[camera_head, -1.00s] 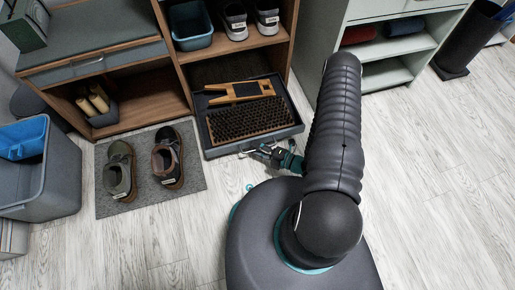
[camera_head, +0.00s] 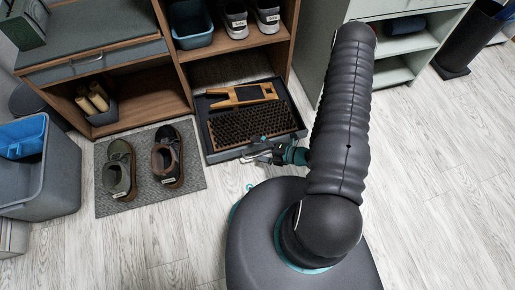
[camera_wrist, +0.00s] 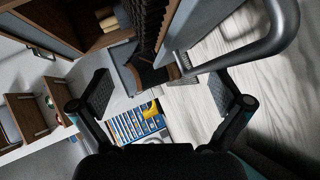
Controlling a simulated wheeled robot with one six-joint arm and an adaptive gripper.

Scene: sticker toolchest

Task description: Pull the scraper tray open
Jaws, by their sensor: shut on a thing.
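The scraper tray (camera_head: 204,137) is a dark, shallow tray standing out from the bottom right bay of the wooden shelf unit. It holds a bristle mat (camera_head: 252,126) and a wooden scraper (camera_head: 242,94). Its grey bar handle shows large in the wrist view (camera_wrist: 286,30). My gripper (camera_head: 260,153) is at the tray's front, shut on the handle. In the wrist view its two fingers (camera_wrist: 168,94) stand well apart, and the contact with the handle is not clear there.
A grey mat (camera_head: 103,207) with a pair of shoes (camera_head: 168,160) lies left of the tray. A grey bin (camera_head: 62,178) stands farther left. A pale green cabinet (camera_head: 327,60) stands at right. The floor in front of the tray is clear up to my base.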

